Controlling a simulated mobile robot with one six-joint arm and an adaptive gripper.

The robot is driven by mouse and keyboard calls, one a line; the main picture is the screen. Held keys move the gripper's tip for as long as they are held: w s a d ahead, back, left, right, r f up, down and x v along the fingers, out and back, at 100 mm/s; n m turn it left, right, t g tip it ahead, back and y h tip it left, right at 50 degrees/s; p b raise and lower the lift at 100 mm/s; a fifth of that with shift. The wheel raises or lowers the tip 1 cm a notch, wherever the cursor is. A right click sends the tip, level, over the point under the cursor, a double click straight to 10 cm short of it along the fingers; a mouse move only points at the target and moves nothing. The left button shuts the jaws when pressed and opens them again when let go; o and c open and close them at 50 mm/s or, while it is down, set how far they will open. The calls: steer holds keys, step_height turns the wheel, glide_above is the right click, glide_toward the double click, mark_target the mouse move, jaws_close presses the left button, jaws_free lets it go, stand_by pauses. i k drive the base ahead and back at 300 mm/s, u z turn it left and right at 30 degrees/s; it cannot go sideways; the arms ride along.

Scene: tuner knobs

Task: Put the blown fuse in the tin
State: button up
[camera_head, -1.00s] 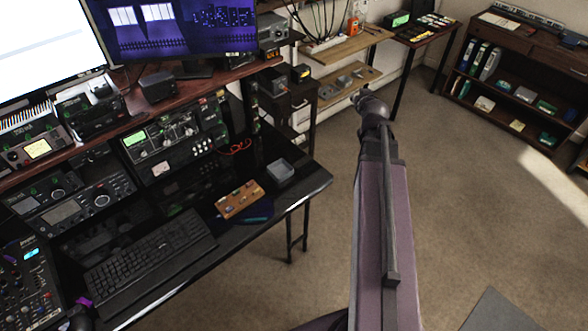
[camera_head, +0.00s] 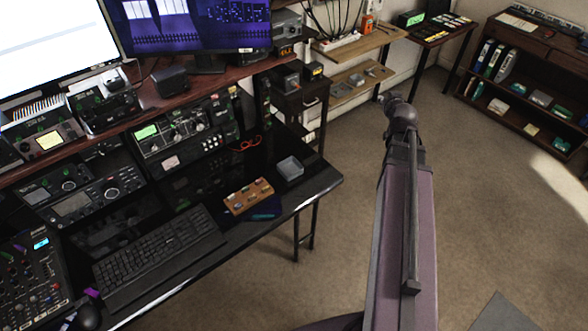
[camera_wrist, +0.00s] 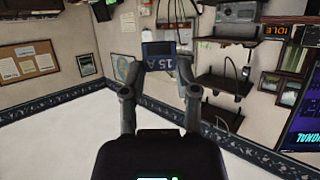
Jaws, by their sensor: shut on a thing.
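My gripper (camera_wrist: 158,66) is shut on a blue fuse (camera_wrist: 158,49) marked "15 A", which reads upside down in the wrist view. The fuse is held between the fingertips, up in the air. In the head view my arm reaches out over the open floor, right of the desk, and the gripper is too small there to make out. A small grey square open tin (camera_head: 290,169) stands on the black desk near its right end, well left of my arm. What lies inside it cannot be told.
A wooden block (camera_head: 248,196) with several small pieces sits left of the tin, with a dark blue item (camera_head: 266,211) beside it. A keyboard (camera_head: 158,258) and stacked radio gear fill the desk's left. Shelves (camera_head: 350,85) stand beyond; the carpet (camera_head: 480,190) is clear.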

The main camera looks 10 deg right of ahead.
mark_target(294, 170)
steer(key=u, duration=1.35)
steer(key=k, duration=0.8)
steer(key=z, duration=0.5)
